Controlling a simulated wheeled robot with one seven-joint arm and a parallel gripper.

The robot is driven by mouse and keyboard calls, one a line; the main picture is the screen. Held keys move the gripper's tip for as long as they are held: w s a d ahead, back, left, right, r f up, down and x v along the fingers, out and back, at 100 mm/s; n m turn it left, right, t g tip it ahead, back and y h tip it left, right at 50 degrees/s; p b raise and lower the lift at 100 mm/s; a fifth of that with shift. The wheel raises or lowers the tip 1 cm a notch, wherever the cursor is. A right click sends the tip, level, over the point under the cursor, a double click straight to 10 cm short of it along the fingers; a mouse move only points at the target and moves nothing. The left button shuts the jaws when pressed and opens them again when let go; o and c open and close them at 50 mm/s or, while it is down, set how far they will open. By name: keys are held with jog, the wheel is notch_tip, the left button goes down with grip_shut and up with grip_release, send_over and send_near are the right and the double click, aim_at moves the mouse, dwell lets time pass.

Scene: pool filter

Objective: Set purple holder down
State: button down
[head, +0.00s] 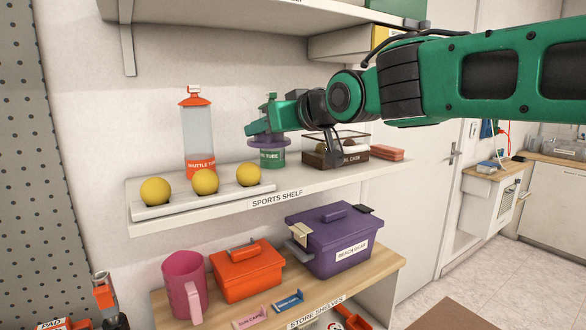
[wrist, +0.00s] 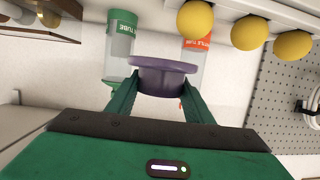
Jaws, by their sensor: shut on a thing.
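The purple holder (wrist: 163,77) is a round, flared piece held between the two green fingers of my gripper (wrist: 161,86). My fingers and arm hide part of the holder.
A clear tube with an orange lid (head: 197,130) stands left of my gripper. Yellow balls (head: 205,182) sit in a rack along the shelf front. A purple box (head: 330,238) and orange box (head: 247,271) stand on the lower shelf.

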send_over(294, 176)
notch_tip(294, 176, down, 6)
jog(key=shift+w+f, duration=0.1)
jog(key=shift+f, duration=2.2)
jog(key=c, duration=0.9)
grip_release()
jog(key=v, duration=1.2)
